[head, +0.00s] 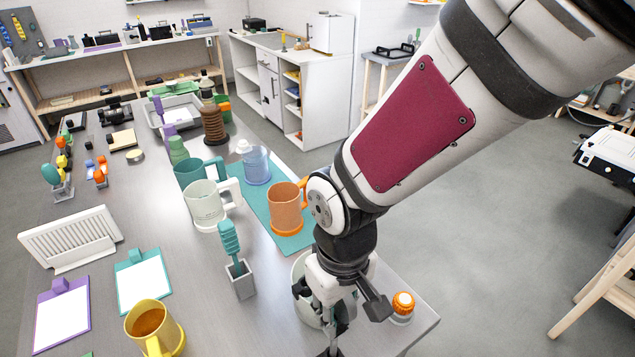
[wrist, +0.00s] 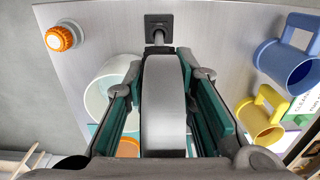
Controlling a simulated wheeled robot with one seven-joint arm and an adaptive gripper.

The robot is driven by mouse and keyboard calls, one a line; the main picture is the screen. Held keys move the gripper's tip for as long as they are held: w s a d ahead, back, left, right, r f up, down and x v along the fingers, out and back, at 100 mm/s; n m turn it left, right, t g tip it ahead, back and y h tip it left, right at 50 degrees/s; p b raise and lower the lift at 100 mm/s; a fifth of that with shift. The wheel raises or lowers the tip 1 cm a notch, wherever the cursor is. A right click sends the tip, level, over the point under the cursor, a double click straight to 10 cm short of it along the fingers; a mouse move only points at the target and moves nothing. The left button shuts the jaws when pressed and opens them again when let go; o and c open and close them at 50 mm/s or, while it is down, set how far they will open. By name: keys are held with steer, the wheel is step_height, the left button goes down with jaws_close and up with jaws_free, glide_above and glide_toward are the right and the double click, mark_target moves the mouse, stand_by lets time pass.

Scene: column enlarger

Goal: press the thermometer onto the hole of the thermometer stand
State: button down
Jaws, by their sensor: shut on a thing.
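My gripper (wrist: 163,70) is shut on a grey, thick, disc-like thing, which I take for the thermometer (wrist: 165,105); it lies between the teal-padded fingers in the wrist view. Its narrower grey end points at a small dark square block with a round hole, which looks like the thermometer stand (wrist: 158,19). The narrow end overlaps the block in the picture; I cannot tell whether it is in the hole or just above it. In the head view my gripper (head: 328,310) is low over the table's near end, and the thermometer and stand are mostly hidden.
A white round container (head: 303,308) stands close beside my gripper. An orange-capped jar (head: 402,306) is near the table's right corner. A teal brush in a grey holder (head: 242,284), a yellow mug (head: 155,328) and an orange mug (head: 286,211) stand around. Open floor lies right.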

steer(key=shift+f+b, duration=0.5)
steer(key=shift+f, duration=0.7)
steer(key=c, duration=1.2)
jaws_free()
steer(key=shift+c, duration=0.2)
steer(key=shift+r, duration=0.1)
steer(key=shift+r+p, duration=1.7)
steer(key=shift+r, duration=2.25)
